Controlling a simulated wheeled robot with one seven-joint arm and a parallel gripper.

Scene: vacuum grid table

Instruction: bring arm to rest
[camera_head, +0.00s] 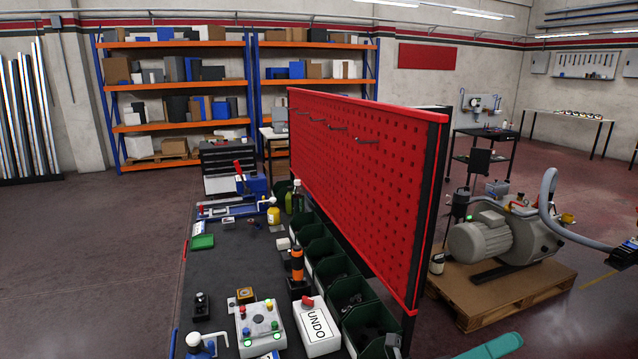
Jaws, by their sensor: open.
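My gripper is not in view in the head view, and I cannot make out my arm for certain. The task names no other object. A dark workbench (225,270) stands in front, left of centre, with a tall red pegboard (365,180) along its right side.
On the bench are a button box (259,325), a white UNDO box (316,326), green bins (330,270), an orange-and-black tool (297,264) and a blue vise (252,184). A pump (490,238) stands on a pallet (500,296) at right. The left floor is clear.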

